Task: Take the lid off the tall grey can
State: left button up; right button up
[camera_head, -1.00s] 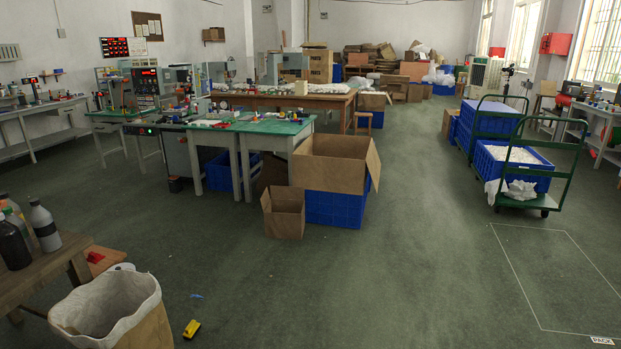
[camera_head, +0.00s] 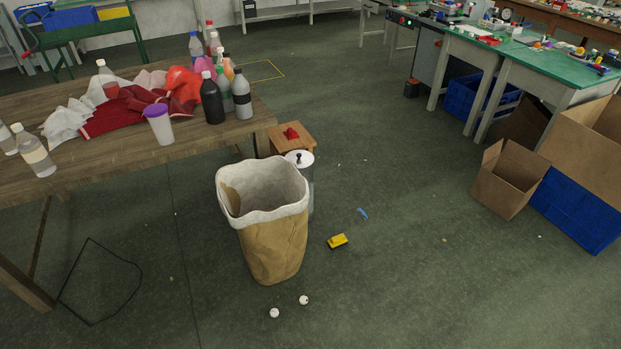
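The tall grey can (camera_head: 310,188) stands on the floor behind and to the right of a brown paper bag with a white lining (camera_head: 272,245). The bag hides most of the can's body. Its pale lid (camera_head: 293,156) sits on top and has a dark knob (camera_head: 299,156). Neither of my grippers is in view.
A wooden table (camera_head: 110,160) with bottles, rags and a purple-lidded cup stands left. A small wooden stool (camera_head: 292,146) with a red object is behind the can. A yellow object (camera_head: 337,240) and small white balls (camera_head: 304,300) lie on the floor. Floor to the right is open.

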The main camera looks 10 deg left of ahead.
aim_at(303, 159)
jog(key=i+l+u, duration=0.15)
jog(key=l+u, duration=0.15)
jog(key=l, duration=0.15)
jog(key=l+u, duration=0.25)
jog(key=l, duration=0.2)
jog(key=i+u, duration=0.1)
jog(key=u, duration=0.45)
jog(key=i+l+u, duration=0.2)
jog(key=l+u, duration=0.15)
jog(key=i+l+u, duration=0.15)
jog(key=l+u, duration=0.95)
jog(key=l, duration=0.25)
jog(key=i, duration=0.05)
